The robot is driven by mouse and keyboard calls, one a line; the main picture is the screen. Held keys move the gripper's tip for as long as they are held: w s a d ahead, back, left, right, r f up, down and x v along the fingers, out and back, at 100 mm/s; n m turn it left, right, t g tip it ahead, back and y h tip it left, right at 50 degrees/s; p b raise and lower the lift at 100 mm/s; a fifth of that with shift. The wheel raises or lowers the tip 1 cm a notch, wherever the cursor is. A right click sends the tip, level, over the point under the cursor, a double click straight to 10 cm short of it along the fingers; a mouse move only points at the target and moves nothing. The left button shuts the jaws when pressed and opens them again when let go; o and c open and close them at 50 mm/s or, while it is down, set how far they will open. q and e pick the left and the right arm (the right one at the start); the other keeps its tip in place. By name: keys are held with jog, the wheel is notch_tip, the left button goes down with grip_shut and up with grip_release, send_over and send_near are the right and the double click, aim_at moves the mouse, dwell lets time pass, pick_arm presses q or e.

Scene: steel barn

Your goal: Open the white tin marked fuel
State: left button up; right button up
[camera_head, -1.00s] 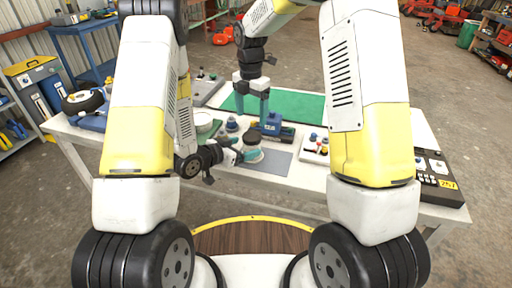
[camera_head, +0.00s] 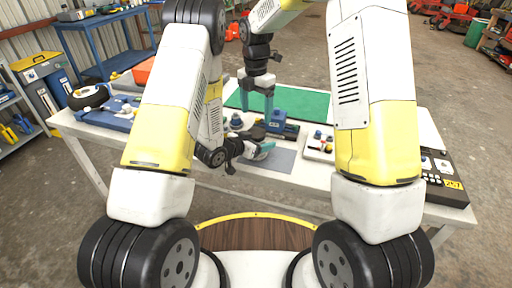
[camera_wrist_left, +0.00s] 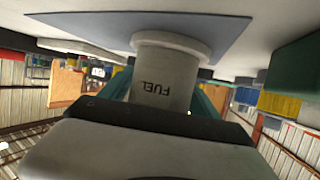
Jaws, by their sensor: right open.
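The white tin marked FUEL (camera_wrist_left: 165,80) shows in the left wrist view with its lettering upside down, by a blue-grey mat (camera_wrist_left: 215,32). My left gripper (camera_head: 264,151) reaches in low from the left in the head view. Its teal fingers lie on both sides of the tin in the left wrist view (camera_wrist_left: 160,98); whether they press on it is unclear. In the head view, the tin is mostly hidden by my left gripper. My right gripper (camera_head: 257,102) points down above and behind it, open and empty, its two teal fingers apart.
A blue device (camera_head: 285,126) stands just right of my right gripper. A green mat (camera_head: 308,105) lies behind. A white tray with small parts (camera_head: 319,148) is to the right, and a dark box marked 257 (camera_head: 445,190) at the right end. A roll (camera_head: 88,99) sits at the left end.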

aim_at(256, 133)
pick_arm(q)
grip_shut()
pick_arm(e)
jog(key=m, duration=1.5)
jog(key=shift+m, duration=0.3)
jog(key=m, duration=0.8)
jog(key=shift+r+m, duration=0.1)
jog(key=shift+m, duration=0.2)
jog(key=m, duration=1)
jog(key=shift+r+m, duration=0.1)
jog(key=shift+m, duration=0.2)
jog(key=m, duration=0.5)
jog(key=shift+m, duration=0.3)
jog(key=shift+f, duration=3.95)
